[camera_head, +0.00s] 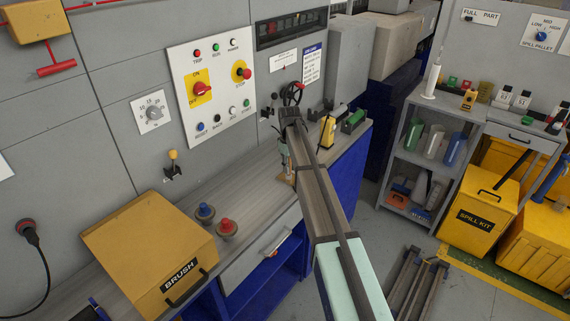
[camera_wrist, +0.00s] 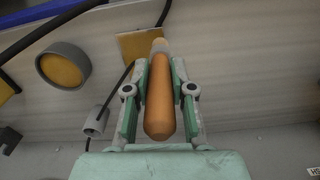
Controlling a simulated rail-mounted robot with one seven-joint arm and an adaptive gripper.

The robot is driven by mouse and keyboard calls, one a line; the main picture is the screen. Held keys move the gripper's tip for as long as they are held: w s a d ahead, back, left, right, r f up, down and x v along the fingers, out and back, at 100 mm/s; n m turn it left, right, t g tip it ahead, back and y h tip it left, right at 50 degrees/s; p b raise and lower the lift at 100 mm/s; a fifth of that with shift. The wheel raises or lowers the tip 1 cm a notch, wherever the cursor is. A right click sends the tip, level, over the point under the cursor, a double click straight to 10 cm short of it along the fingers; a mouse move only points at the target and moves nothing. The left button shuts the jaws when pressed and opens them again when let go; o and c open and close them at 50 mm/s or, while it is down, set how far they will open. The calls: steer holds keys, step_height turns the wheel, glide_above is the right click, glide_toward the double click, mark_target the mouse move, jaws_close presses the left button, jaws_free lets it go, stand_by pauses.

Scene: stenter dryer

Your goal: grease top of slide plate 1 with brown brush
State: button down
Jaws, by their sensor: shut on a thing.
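My gripper (camera_wrist: 158,72) is shut on the orange-brown handle of the brown brush (camera_wrist: 159,105), in the wrist view. The brush's pale far end points at a tan square plate (camera_wrist: 134,45), perhaps slide plate 1; its bristles are hidden, and I cannot tell whether they touch the plate. In the head view my gripper (camera_head: 286,152) hangs over the bench, partly hidden by my arm. A small tan patch (camera_head: 284,180) shows on the bench just below it. No plate label is readable.
On the grey bench (camera_head: 258,193) are a yellow BRUSH box (camera_head: 150,245), blue (camera_head: 205,212) and red (camera_head: 227,228) knobbed pieces, a yellow item (camera_head: 327,132) and a green block (camera_head: 353,121). The control panel wall rises behind. A round grey-rimmed piece (camera_wrist: 63,65) lies left in the wrist view.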

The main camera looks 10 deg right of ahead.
steer(key=shift+s+d, duration=0.55)
steer(key=shift+s, duration=0.15)
step_height(320, 180, up, 8)
steer(key=p, duration=0.3)
steer(key=shift+w+p, duration=0.15)
steer(key=shift+p, duration=0.15)
